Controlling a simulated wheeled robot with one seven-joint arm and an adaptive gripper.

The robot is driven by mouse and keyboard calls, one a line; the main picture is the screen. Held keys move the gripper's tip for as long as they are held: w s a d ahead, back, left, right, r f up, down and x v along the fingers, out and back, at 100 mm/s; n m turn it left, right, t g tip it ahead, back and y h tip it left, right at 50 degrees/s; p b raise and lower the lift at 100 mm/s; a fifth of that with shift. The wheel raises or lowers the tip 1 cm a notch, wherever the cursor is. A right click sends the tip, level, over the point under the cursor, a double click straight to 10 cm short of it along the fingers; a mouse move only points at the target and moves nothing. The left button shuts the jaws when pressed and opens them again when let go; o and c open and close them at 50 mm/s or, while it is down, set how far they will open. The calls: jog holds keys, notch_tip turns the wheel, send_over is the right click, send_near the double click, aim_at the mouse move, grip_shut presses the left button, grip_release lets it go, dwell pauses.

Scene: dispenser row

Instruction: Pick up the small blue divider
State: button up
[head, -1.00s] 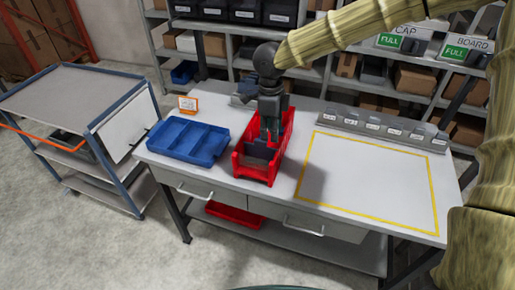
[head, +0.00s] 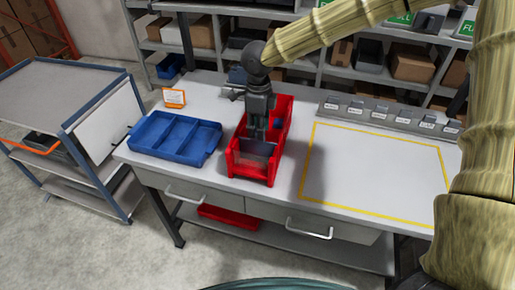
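A small dark blue-grey plate, which looks like the divider (head: 262,149), stands inside the red bin (head: 253,176) toward its front end. My gripper (head: 257,137) points straight down into the bin from above. Its fingertips are at or just behind the plate's upper edge. The fingers hide part of the plate, and I cannot tell whether they touch or grip it. The finger gap is too small to read.
A blue compartment tray (head: 176,138) lies left of the red bin on the white table. A yellow-outlined area (head: 373,171) to the right is clear. A row of small grey dispensers (head: 392,115) stands behind it. An orange-framed sign (head: 174,98) stands at the back left.

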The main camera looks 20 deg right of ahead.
aim_at(258, 146)
notch_tip(258, 146, down, 3)
jog(key=shift+w+r, duration=0.1)
jog(key=shift+f+p, duration=0.3)
jog(key=shift+p, duration=0.15)
jog(key=shift+s+a+f+p, duration=0.15)
jog(key=shift+f+p, duration=0.75)
jog(key=shift+f, duration=1.45)
grip_shut()
